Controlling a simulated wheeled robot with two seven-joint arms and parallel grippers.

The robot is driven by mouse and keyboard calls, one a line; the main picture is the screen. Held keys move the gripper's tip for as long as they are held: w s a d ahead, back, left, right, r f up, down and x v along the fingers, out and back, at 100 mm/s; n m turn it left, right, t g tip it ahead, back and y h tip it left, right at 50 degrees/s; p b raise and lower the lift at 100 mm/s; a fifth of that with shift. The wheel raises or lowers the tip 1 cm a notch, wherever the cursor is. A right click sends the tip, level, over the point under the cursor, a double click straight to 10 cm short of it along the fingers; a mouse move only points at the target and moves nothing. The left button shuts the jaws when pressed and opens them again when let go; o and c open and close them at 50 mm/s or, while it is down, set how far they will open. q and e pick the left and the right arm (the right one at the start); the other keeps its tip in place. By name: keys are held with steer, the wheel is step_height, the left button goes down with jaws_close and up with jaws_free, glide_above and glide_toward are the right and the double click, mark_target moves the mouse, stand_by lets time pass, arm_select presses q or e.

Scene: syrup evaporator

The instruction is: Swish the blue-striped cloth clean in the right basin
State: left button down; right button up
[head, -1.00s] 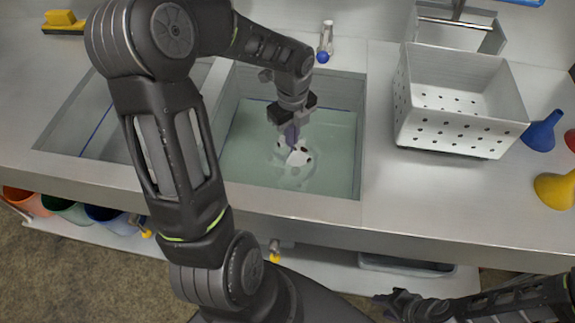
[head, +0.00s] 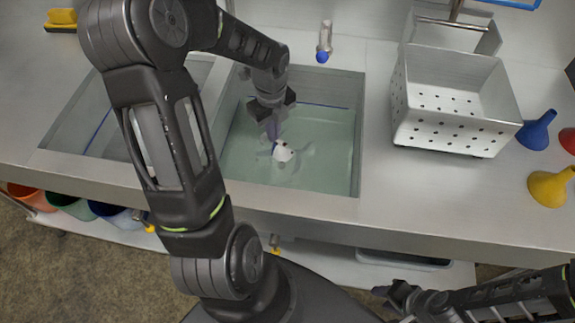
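The right basin (head: 335,88) holds greenish water. A small white bunch of cloth (head: 284,151) with dark marks shows at the water's surface, with ripples around it; the rest of it is under water or hidden, and blue stripes are too small to make out. My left gripper (head: 273,132) points down into the right basin, its fingers shut on the cloth's upper end. My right gripper (head: 384,296) is at the bottom right, in front of the counter and away from the basin; its fingers are too small to read.
The left basin (head: 70,125) is partly behind my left arm. A white perforated basket (head: 450,125) stands right of the right basin. A blue-tipped tap (head: 323,50) stands behind the basin.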

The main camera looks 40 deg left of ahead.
arm_select(q)
steer(key=w+d+b, duration=0.1)
steer(key=w+d, duration=0.4)
steer(key=d, duration=0.4)
steer(key=shift+w+d, duration=0.2)
steer(key=shift+d, duration=0.2)
steer(key=shift+a, duration=0.1)
steer(key=s+a+p, duration=0.4)
steer(key=s+a, duration=0.3)
steer(key=a, duration=0.5)
steer(key=shift+p, duration=0.3)
steer(key=shift+w+a, duration=0.1)
